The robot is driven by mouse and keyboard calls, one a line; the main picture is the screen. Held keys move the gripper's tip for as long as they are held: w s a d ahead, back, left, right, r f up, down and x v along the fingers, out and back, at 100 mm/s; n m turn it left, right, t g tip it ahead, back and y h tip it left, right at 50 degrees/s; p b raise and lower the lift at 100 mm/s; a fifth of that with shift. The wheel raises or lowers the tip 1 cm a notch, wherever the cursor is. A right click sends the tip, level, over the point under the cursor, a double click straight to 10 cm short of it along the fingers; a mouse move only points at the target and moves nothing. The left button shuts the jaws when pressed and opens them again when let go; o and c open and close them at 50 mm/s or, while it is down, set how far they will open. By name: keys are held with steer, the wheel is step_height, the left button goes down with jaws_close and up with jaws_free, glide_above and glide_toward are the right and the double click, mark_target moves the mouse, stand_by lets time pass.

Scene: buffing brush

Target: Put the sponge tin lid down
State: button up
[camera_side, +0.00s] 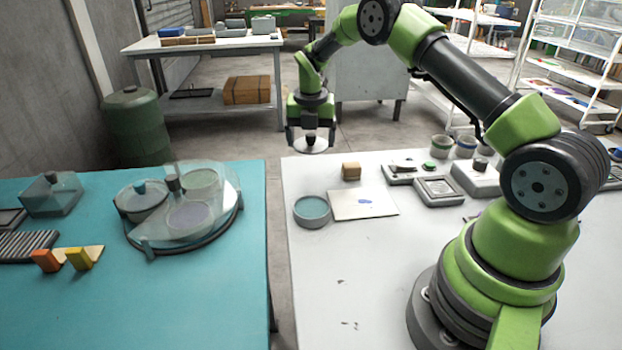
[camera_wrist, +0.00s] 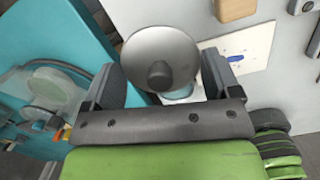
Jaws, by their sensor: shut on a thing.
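The sponge tin lid (camera_side: 311,146) is a round silvery disc with a dark knob, held level in the air near the far edge of the white table. It also shows in the wrist view (camera_wrist: 160,50). The round grey tin (camera_side: 312,211) with a blue-green inside stands open on the white table, nearer the side camera than the lid. In the wrist view the lid and gripper mostly hide the tin.
A white card (camera_side: 362,204) with a blue mark lies right of the tin, with a wooden block (camera_side: 351,171) behind it. Grey trays (camera_side: 437,191) stand further right. The white table's front is mostly clear. A teal table (camera_side: 200,300) with clear-covered dishes stands left across a gap.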

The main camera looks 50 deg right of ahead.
mark_target(311, 181)
step_height(311, 181, down, 9)
steer(key=shift+f, duration=0.1)
stand_by(0.3)
steer(key=shift+f, duration=0.15)
steer(key=o, duration=0.8)
steer(key=shift+c, duration=0.2)
